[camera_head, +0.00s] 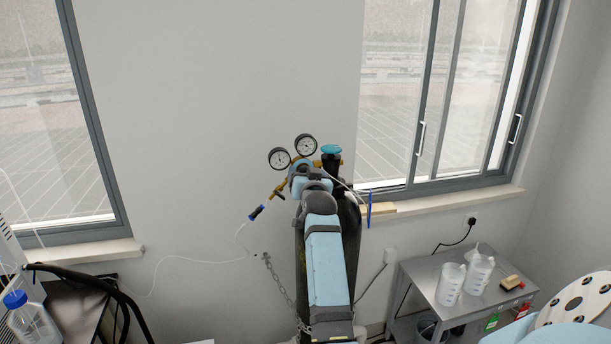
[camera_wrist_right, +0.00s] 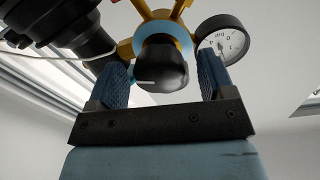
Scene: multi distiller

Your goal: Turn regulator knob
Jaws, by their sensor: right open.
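The black regulator knob (camera_wrist_right: 162,66) sits in front of the brass regulator body in the right wrist view, with a short white mark on its face. My right gripper (camera_wrist_right: 163,76) is open, with one blue finger pad on each side of the knob and a visible gap on both sides. In the head view my right gripper (camera_head: 308,174) is at the regulator and hides the knob. Two round gauges (camera_head: 305,145) stand above it; one gauge (camera_wrist_right: 221,40) also shows in the wrist view. My left gripper is not in view.
The dark gas cylinder (camera_head: 349,226) stands against the wall, with a cyan valve handwheel (camera_head: 331,149) on top. A chain (camera_head: 277,283) hangs on its left. The wall above is clear.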

